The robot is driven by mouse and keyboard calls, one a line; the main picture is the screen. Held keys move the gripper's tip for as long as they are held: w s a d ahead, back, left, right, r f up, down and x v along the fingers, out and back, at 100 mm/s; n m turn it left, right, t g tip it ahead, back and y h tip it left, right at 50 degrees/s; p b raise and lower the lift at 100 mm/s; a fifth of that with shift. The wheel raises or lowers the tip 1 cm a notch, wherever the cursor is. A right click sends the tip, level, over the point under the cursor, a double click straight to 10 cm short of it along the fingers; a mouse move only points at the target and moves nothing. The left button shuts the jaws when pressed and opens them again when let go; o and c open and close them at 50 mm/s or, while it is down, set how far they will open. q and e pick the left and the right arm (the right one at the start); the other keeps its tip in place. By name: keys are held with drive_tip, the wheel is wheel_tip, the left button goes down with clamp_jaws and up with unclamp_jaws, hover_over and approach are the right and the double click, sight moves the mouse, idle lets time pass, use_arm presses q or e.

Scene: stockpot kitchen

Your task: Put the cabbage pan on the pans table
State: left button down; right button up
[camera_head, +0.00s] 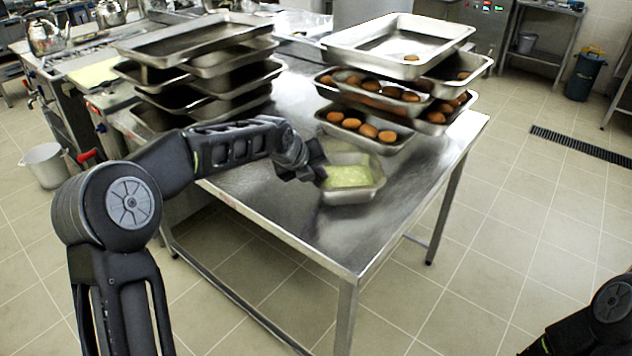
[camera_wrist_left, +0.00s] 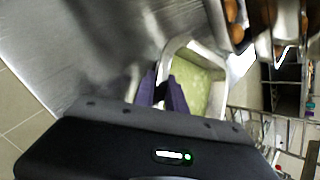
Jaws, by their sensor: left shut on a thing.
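The cabbage pan (camera_head: 349,188) is a small metal pan with pale green contents. It is at the right part of the steel table (camera_head: 270,203), in front of the stacked pans. I cannot tell whether it rests on the table or is just above it. My left gripper (camera_head: 318,172) is at the pan's left side, shut on its rim. In the left wrist view the fingers (camera_wrist_left: 170,92) meet the near wall of the cabbage pan (camera_wrist_left: 203,88). My right gripper is not in view; only part of my right arm shows at the lower right.
Stacked pans with brown round items (camera_head: 368,127) stand just behind the cabbage pan. A stack of empty pans (camera_head: 195,50) stands at the back left. The table's front is bare. A white bucket (camera_head: 45,165) is on the floor at left.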

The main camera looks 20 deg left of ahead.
use_arm(q)
wheel_tip(320, 180, down, 2)
drive_tip(key=shift+w+f, duration=0.1)
drive_tip(key=shift+f, duration=0.1)
drive_tip(key=c, duration=1.4)
unclamp_jaws()
drive_tip(key=shift+f, duration=0.15)
drive_tip(key=shift+o, duration=0.2)
drive_tip(key=b+v, duration=0.1)
drive_tip(key=v, duration=1.1)
